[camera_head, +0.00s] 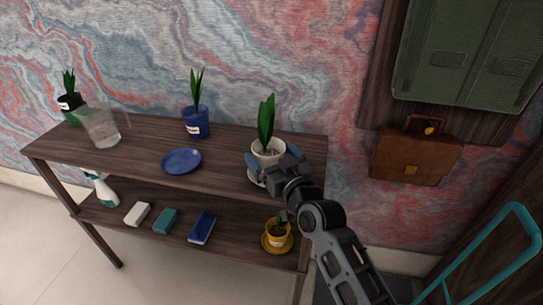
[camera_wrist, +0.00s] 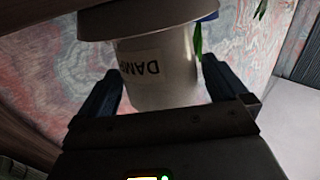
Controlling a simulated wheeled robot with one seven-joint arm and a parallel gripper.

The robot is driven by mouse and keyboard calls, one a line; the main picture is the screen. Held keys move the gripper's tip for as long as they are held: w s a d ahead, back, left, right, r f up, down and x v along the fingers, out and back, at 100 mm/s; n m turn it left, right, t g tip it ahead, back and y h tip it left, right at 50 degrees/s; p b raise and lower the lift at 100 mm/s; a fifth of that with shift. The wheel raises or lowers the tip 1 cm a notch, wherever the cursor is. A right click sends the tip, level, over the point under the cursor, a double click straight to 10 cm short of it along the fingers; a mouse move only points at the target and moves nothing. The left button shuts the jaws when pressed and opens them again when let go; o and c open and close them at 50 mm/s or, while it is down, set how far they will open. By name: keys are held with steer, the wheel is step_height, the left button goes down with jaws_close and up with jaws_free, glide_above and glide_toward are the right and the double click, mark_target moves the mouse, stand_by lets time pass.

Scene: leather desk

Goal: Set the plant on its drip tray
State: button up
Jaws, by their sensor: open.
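A plant in a white pot (camera_head: 268,151) stands upright near the right end of the upper shelf. A pale drip tray (camera_head: 254,181) shows partly at its foot; my gripper hides much of it. In the wrist view the white pot (camera_wrist: 170,75) appears upside down, with a label reading DAMP, and its base meets the round tray (camera_wrist: 130,22). My gripper (camera_head: 272,159) is open, with one finger on each side of the pot; whether they touch it is unclear. The gripper's fingers also show in the wrist view (camera_wrist: 158,82).
An empty blue tray (camera_head: 181,161), a blue-potted plant (camera_head: 196,124), a clear container (camera_head: 101,127) and a dark-green potted plant (camera_head: 70,103) stand leftward. The lower shelf holds a yellow-potted plant (camera_head: 278,233), a spray bottle (camera_head: 101,189) and several small blocks.

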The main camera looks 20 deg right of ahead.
steer(key=shift+r, duration=0.2)
steer(key=s, duration=1.2)
steer(key=shift+d+b, duration=0.35)
steer(key=shift+b, duration=0.1)
steer(key=s+f+g+h, duration=0.1)
steer(key=s+f, duration=0.2)
steer(key=s, duration=0.7)
steer(key=s+f+g, duration=0.1)
steer(key=s+f, duration=0.1)
steer(key=s, duration=0.8)
steer(key=s+r, duration=0.3)
steer(key=s, duration=0.6)
steer(key=s+r+g, duration=0.1)
steer(key=s+r, duration=0.2)
steer(key=s, duration=0.6)
steer(key=shift+a+m, duration=0.35)
steer(key=shift+m, duration=0.05)
steer(key=shift+r, duration=0.15)
